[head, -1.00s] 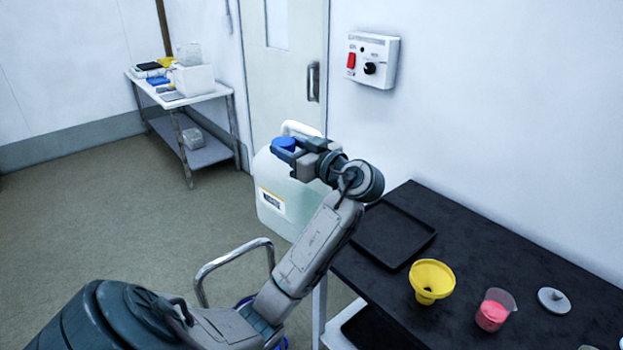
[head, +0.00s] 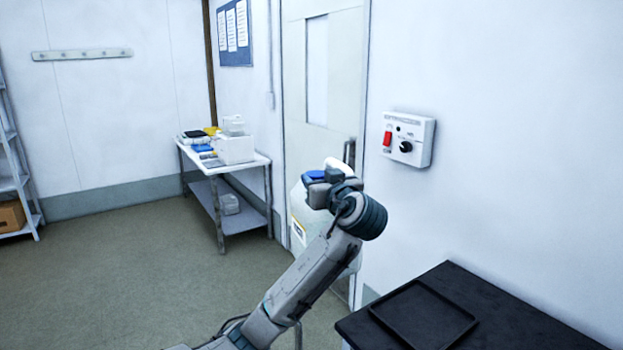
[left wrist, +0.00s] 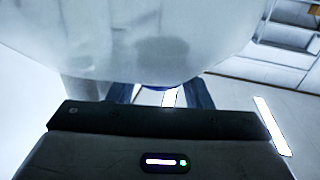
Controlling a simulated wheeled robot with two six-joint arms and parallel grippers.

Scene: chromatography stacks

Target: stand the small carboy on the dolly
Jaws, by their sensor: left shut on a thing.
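A translucent white carboy (head: 299,207) with a blue cap (head: 315,174) and a pale handle hangs in front of the door in the head view. My left gripper (head: 319,190) is shut on it near the top, and the wrist and forearm hide much of its body. In the left wrist view the pale carboy (left wrist: 130,40) fills the top, close to the gripper. The dolly cannot be made out clearly; a piece of bent metal tube (head: 298,335) shows low behind my arm. My right gripper is not in view.
A black-topped bench (head: 530,335) with a black tray (head: 423,315) stands at the lower right. A white side table (head: 262,160) with boxes stands by the door (head: 300,100). A shelf rack (head: 15,170) is at the left edge. Open floor (head: 120,260) lies left of my arm.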

